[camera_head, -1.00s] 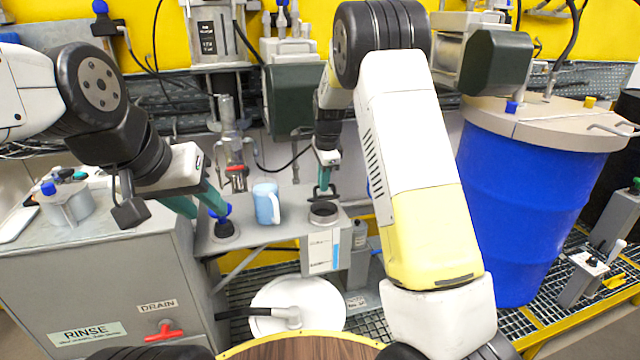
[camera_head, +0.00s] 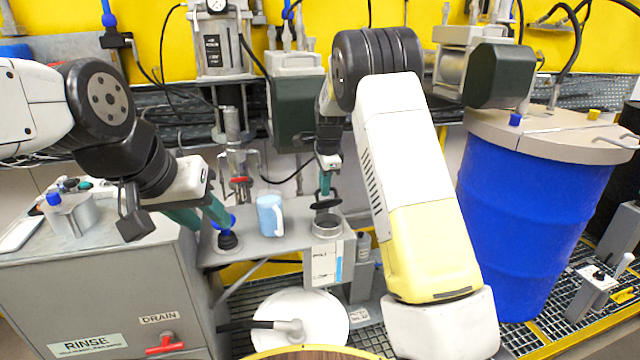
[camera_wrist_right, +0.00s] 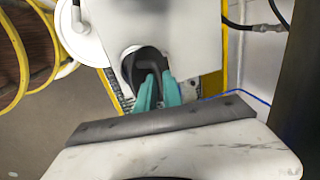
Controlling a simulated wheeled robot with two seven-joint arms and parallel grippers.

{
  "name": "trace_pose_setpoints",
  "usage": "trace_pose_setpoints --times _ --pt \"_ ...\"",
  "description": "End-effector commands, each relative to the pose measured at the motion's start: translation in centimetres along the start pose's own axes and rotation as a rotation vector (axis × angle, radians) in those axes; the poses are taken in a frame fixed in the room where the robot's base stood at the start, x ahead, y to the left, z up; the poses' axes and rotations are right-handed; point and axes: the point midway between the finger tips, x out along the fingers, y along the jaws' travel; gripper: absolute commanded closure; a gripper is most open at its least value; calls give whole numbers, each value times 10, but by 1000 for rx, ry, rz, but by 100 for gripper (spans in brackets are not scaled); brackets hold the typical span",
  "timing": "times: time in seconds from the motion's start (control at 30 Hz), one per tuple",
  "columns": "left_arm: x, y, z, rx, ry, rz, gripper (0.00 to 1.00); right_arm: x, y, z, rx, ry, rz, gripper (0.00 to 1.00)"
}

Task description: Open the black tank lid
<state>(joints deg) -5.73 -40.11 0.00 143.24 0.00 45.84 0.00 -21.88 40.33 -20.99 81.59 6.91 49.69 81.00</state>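A small grey cylindrical tank (camera_head: 327,229) stands on the grey shelf, with a black lid (camera_head: 326,204) tilted up above its mouth. My right gripper (camera_head: 326,184) points down, its teal fingertips at the lid's upper side. In the right wrist view the teal fingers (camera_wrist_right: 158,90) are close together with a narrow dark gap, over the dark curved lid (camera_wrist_right: 148,58). Whether they grip it is unclear. My left gripper (camera_head: 205,216) is open, its teal fingers apart beside a blue-topped black knob (camera_head: 227,239).
A light blue mug (camera_head: 270,215) stands between the knob and the small tank. A big blue drum (camera_head: 525,215) is at the right. The grey rinse cabinet (camera_head: 100,290) is at the left. A white round lid (camera_head: 300,315) lies below the shelf.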

Motion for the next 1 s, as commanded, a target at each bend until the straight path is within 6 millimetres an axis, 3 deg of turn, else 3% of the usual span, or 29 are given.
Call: trace_pose_setpoints --times 0.03,0.1,0.47,0.8,1.0 --pt "0 0 0 0 0 0 64 5 3 1 -3 0 9 81" --pt "0 0 0 0 0 0 64 4 2 1 -3 0 8 68" --pt "0 0 0 0 0 0 64 -2 1 0 -1 0 2 68" --pt "0 0 0 0 0 0 64 -54 0 1 -2 -1 2 68" --pt "0 0 0 0 0 0 64 -73 0 1 -3 0 4 68"
